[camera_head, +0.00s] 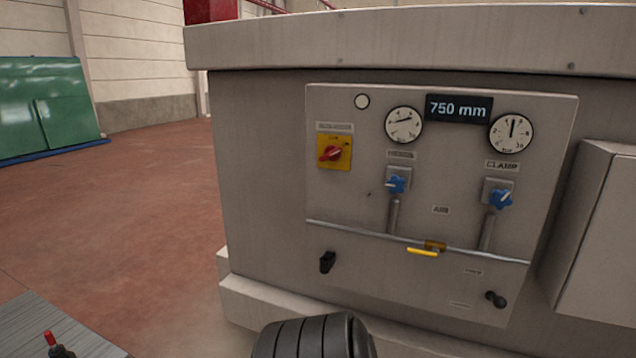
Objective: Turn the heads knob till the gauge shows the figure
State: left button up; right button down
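A light grey control panel (350,205) is set in the front of the machine. On it are two blue knobs. The left blue knob (397,184) has a small label (401,155) above it, too blurred to read surely, perhaps the heads one. Above that is a round white gauge (404,125) with its needle lying nearly level. The right blue knob (501,199) sits under the label CLAMP (502,165) and a second gauge (511,133), needle near upright. A dark display (459,108) reads 750 mm. Neither gripper is in view.
A red switch on a yellow plate (334,152) is at the panel's left. A yellow lever (422,252) sits on a pipe below the knobs. A grey box (603,235) juts out at right. The red floor (120,220) at left is open.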

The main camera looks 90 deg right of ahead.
aim_at(396, 184)
jog(key=u, duration=0.05)
jog(key=k, duration=1.2)
jog(key=z, duration=3.7)
